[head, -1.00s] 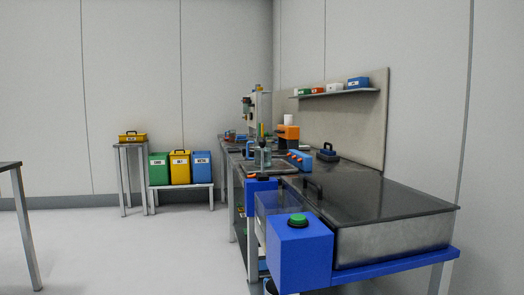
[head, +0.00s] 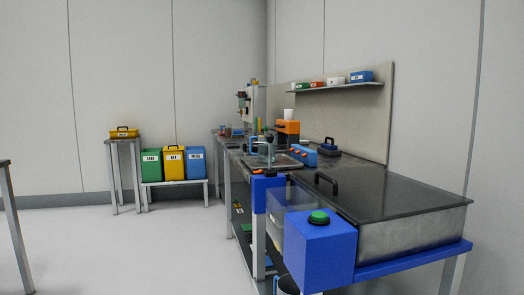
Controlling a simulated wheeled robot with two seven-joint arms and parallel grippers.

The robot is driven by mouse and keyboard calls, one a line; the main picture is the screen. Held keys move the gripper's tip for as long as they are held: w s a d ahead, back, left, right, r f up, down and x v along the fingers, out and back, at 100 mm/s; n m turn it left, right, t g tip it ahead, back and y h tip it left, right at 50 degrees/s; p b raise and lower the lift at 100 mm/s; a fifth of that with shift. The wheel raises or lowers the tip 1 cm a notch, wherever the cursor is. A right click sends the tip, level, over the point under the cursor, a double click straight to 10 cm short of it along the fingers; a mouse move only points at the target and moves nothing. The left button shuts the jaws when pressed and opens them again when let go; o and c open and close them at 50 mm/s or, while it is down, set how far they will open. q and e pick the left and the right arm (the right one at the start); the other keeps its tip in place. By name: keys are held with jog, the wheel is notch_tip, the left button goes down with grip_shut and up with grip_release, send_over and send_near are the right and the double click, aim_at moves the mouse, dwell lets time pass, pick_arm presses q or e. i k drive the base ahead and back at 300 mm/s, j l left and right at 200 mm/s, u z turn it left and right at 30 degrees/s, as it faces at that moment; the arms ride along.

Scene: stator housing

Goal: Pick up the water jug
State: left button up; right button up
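I cannot pick out the water jug for sure in the head view. Small upright items stand far along the workbench (head: 232,146), too small to tell apart. Neither of my grippers is in view.
The blue box (head: 318,255) and a dark-lidded metal tank (head: 400,235) form the near end of the bench. Green (head: 151,172), yellow (head: 173,170) and blue (head: 196,166) bins stand at the back. A table (head: 8,190) stands left. The floor (head: 130,250) between is clear.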

aim_at(263, 153)
jog(key=i+j+z, duration=0.25)
jog(key=j+z, duration=0.15)
jog(key=j, duration=0.35)
jog(key=i+j+z, duration=0.1)
jog(key=j+z, duration=0.3)
jog(key=j, duration=0.4)
jog(key=j+z, duration=0.45)
jog(key=j, duration=0.35)
